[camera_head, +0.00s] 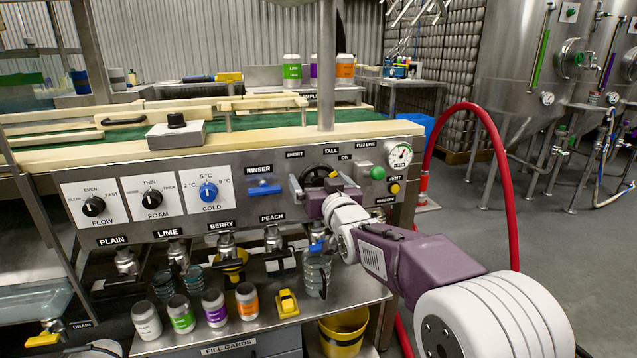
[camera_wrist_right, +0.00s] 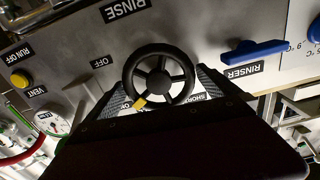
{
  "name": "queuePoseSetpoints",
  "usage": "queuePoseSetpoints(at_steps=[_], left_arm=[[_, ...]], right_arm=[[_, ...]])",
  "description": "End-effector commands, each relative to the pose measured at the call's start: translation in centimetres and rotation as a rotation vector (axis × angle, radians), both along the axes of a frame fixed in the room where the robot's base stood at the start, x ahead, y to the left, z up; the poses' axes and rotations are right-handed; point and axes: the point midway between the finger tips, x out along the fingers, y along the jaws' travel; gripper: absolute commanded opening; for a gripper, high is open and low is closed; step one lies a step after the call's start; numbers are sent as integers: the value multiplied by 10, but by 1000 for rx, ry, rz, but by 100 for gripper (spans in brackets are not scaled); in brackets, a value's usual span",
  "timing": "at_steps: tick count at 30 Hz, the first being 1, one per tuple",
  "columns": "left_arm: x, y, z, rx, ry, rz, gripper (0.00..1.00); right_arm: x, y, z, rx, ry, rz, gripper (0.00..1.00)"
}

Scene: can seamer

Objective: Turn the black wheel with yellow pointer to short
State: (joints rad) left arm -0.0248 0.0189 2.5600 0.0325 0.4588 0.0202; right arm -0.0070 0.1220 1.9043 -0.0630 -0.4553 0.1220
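The black wheel (camera_wrist_right: 160,80) has several spokes and sits on the metal panel; it also shows in the head view (camera_head: 318,174), partly covered by my right gripper. Its yellow pointer (camera_wrist_right: 140,103) is at the lower left in the wrist view and toward the TALL label (camera_head: 331,150) in the head view. The SHORT label (camera_head: 294,154) is above left of the wheel. My right gripper (camera_wrist_right: 163,84) is at the wheel, one finger on each side of the rim; whether the pads touch it I cannot tell. My left gripper is out of view.
The blue RINSER lever (camera_head: 263,188) and COLD dial (camera_head: 208,191) are left of the wheel. A green button (camera_head: 377,172), a gauge (camera_head: 399,154) and a yellow VENT button (camera_head: 394,188) are to its right. Taps and several cans stand below; a red hose (camera_head: 510,190) arches at right.

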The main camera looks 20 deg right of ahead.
Motion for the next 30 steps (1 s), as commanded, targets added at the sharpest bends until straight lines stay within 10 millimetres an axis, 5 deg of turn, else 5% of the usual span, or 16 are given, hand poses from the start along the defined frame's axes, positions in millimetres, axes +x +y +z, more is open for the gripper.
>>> queuePoseSetpoints(at_steps=[1, 6, 17, 30], left_arm=[[0, 0, 0, 0, 0, 0, 36], [0, 0, 0, 0, 0, 0, 36], [0, 0, -3, 0, 0, 0, 36], [0, 0, -15, 0, 0, 0, 36]], right_arm=[[0, 0, 0, 0, 0, 0, 89], [0, 0, 0, 0, 0, 0, 48], [0, 1, 0, -80, -5, 0, 48], [0, 3, -1, -455, -19, -1, 48]])
